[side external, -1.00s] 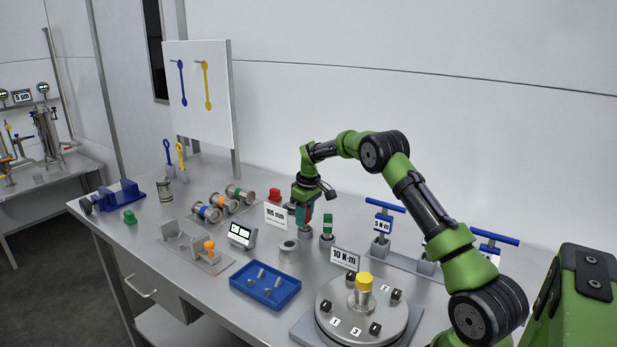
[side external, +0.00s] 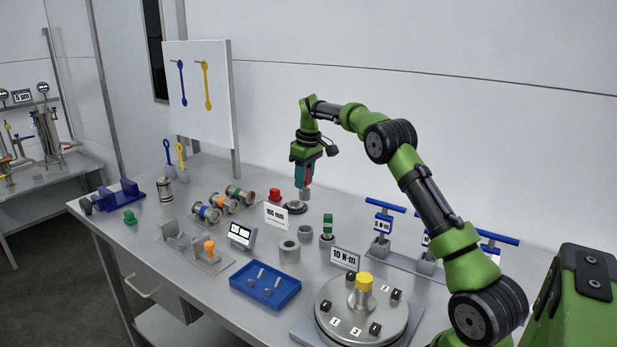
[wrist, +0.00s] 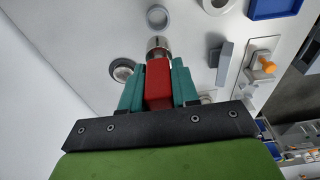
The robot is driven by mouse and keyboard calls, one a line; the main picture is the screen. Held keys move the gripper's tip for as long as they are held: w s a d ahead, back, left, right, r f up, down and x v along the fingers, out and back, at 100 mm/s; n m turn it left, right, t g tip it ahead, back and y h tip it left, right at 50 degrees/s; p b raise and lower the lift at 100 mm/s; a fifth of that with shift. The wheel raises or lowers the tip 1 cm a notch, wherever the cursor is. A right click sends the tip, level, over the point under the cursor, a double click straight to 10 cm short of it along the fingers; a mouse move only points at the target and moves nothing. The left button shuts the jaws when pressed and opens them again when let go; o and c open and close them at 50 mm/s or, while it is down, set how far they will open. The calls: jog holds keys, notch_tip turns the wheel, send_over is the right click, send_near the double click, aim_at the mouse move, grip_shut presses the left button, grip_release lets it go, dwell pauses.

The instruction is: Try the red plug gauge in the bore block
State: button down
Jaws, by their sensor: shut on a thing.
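My gripper (side external: 302,178) is shut on the red plug gauge (wrist: 158,82). The gauge's red handle is between the teal fingers in the wrist view, and its steel end (side external: 305,194) points down, clear of the bench. The bore block appears to be the grey cylinder with a top hole (side external: 289,251), nearer the camera than my gripper; it is partly cut off at the top of the wrist view (wrist: 217,6). An empty grey ring holder (side external: 305,234) stands beside it. A green-handled gauge (side external: 328,222) stands in another holder.
A 105 mm sign (side external: 276,215), a round disc (side external: 295,208) and a red-topped piece (side external: 275,195) stand near my gripper. A display (side external: 242,235), a blue tray (side external: 265,287) and a turntable (side external: 340,325) are nearer the camera. Air above the bore block is clear.

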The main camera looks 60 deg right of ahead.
jog(key=shift+r, duration=0.35)
jog(key=shift+r, duration=0.15)
jog(key=s+a+f+n, duration=0.2)
jog(key=a+f+n, duration=0.4)
jog(key=a+f, duration=0.3)
jog(key=shift+s+a+y, duration=0.25)
jog(key=shift+a+y, duration=0.05)
jog(key=shift+a, duration=0.75)
jog(key=shift+f, duration=0.2)
dwell(0.8)
jog(key=c, duration=0.8)
grip_release()
jog(key=shift+o, duration=0.2)
